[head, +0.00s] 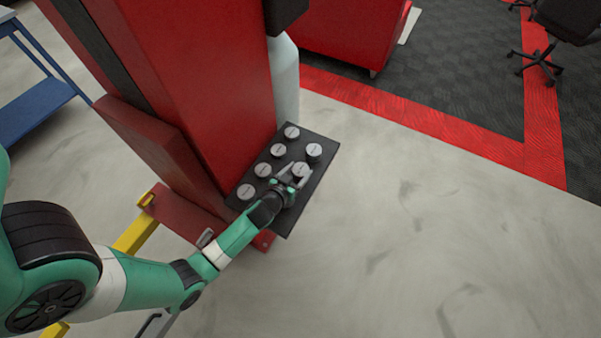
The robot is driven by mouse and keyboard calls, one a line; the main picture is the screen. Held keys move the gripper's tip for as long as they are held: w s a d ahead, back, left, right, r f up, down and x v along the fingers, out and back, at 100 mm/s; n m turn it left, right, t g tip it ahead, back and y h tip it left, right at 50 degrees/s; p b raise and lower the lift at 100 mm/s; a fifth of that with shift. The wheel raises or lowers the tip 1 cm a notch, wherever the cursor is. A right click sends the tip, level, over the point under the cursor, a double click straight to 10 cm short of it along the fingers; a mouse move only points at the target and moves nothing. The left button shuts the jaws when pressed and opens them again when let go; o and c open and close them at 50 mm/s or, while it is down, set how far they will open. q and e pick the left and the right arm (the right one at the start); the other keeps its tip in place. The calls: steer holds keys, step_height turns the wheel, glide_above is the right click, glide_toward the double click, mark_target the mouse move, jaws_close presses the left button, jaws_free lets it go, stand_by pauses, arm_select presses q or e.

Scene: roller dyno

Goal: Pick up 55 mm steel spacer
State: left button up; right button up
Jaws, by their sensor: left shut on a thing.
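Several round, pale metal spacers stand on a black tray (318,178) beside the red column. My left gripper (295,176) reaches over the right row of the tray and is shut on one spacer (300,169). Whether that spacer touches the tray cannot be told. Another spacer (314,150) stands just behind it, and others stand in the left row, such as the spacer (263,170) and the spacer (246,191). Size labels are too small to read. My right gripper is not in view.
The red column (215,80) rises close to the tray's left. A pale cylinder (285,80) stands behind the tray. A red cabinet (345,35) and an office chair (560,25) are farther back. The concrete floor on the right is clear.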

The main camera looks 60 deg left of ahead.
mark_target(297, 174)
arm_select(q)
jaws_close()
steer(key=shift+r, duration=0.1)
steer(key=shift+r, duration=0.3)
steer(key=r+p, duration=0.3)
steer(key=r, duration=0.1)
steer(key=shift+s+d, duration=0.25)
steer(key=shift+s, duration=0.05)
steer(key=r+p+v, duration=0.2)
steer(key=p+v, duration=0.1)
steer(key=v, duration=1.2)
steer(key=shift+w+a+r, duration=0.2)
steer(key=shift+a+r, duration=0.05)
steer(key=shift+r, duration=0.1)
